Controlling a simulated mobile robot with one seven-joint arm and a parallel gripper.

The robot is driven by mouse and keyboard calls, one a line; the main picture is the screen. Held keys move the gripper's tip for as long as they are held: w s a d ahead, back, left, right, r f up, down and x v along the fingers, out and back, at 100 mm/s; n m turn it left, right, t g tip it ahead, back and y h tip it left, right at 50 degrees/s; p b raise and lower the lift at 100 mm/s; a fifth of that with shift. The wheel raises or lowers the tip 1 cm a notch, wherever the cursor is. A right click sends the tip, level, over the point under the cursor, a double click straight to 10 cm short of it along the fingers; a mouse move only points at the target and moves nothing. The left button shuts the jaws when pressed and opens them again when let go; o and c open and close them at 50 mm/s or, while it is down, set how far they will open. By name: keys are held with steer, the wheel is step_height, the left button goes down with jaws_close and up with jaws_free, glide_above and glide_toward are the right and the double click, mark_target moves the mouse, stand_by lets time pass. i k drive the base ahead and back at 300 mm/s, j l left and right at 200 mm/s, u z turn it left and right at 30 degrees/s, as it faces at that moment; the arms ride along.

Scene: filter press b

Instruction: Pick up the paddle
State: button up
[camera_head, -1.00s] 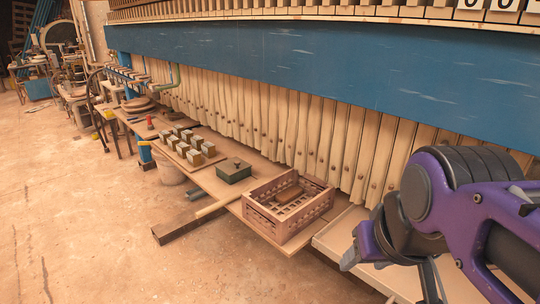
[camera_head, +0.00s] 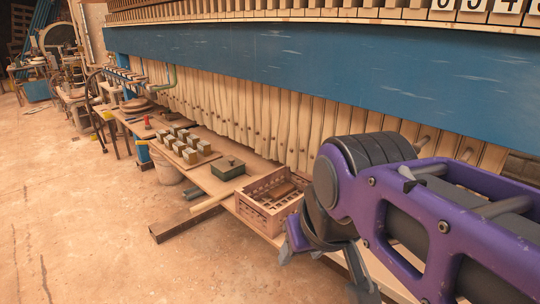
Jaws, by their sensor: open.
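A pale wooden bar, which looks like the handle of the paddle (camera_head: 208,206), sticks out over the front edge of the low bench, left of the slatted crate. Its other end is hard to make out. My gripper (camera_head: 325,270) is open at the lower right, with its fingers pointing down and spread apart. It is empty, in front of the crate, to the right of the bar and apart from it.
The low bench (camera_head: 222,188) holds a slatted wooden crate (camera_head: 262,215), a dark green box (camera_head: 228,169) and several small blocks (camera_head: 188,155). A dark beam (camera_head: 172,230) lies on the floor. The floor at left is clear. Pale hanging cloths and a blue beam (camera_head: 250,55) stand behind.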

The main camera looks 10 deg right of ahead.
mark_target(221, 197)
steer(key=k+z, duration=0.3)
steer(key=z, duration=0.2)
steer(key=k+z, duration=0.35)
steer(key=z, duration=0.15)
steer(key=k+l+z, duration=0.25)
steer(key=z, duration=0.2)
steer(key=j, duration=0.3)
steer(key=l+u, duration=0.1)
steer(key=u, duration=0.35)
steer(key=l+u, duration=0.1)
steer(key=u, duration=0.4)
steer(key=k+u, duration=0.1)
steer(key=u, duration=0.35)
steer(key=i+j+z, duration=0.3)
steer(key=i+j, duration=0.35)
steer(key=i, duration=0.25)
steer(key=i+j+z, duration=0.25)
steer(key=i+j, duration=0.55)
